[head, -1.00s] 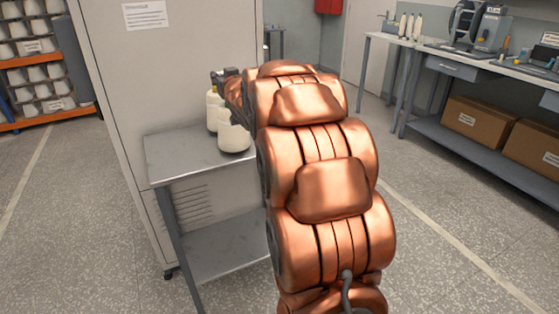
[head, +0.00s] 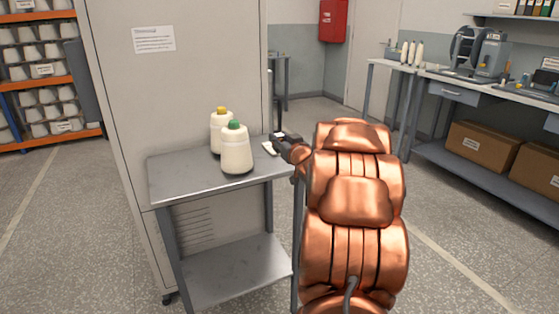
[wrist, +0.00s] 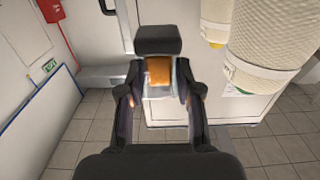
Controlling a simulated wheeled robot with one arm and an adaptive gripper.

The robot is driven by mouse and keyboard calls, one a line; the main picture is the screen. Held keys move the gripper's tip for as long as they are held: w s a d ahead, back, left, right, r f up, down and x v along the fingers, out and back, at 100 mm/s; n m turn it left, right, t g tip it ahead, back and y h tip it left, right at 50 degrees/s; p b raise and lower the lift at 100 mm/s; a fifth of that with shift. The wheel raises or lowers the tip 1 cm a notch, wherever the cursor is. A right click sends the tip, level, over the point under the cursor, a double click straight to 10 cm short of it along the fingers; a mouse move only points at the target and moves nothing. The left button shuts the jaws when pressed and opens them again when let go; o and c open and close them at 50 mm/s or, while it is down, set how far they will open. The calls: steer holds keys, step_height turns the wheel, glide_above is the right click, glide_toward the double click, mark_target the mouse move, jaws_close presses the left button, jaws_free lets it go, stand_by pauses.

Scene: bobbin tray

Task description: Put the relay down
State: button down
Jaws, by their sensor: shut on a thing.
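The relay (wrist: 158,70), with an orange middle, a pale clear-looking case and what looks like a black end block, sits between my fingers in the wrist view. My gripper (wrist: 158,82) is shut on it. In the head view my gripper (head: 284,143) is at the right end of the small grey metal table (head: 190,182), with a small pale part, probably the relay (head: 269,148), at its tip. It looks near the tabletop's height; I cannot tell whether the relay touches the table.
Two cream bobbins stand on the table left of my gripper: one with a green top (head: 236,150), one with a yellow top (head: 216,140) behind it. A grey cabinet (head: 180,80) stands behind. The tabletop's left and front are clear.

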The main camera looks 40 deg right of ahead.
steer(key=shift+f, duration=2.85)
steer(key=shift+f, duration=0.1)
steer(key=c, duration=0.8)
jaws_free()
steer(key=v, duration=1.2)
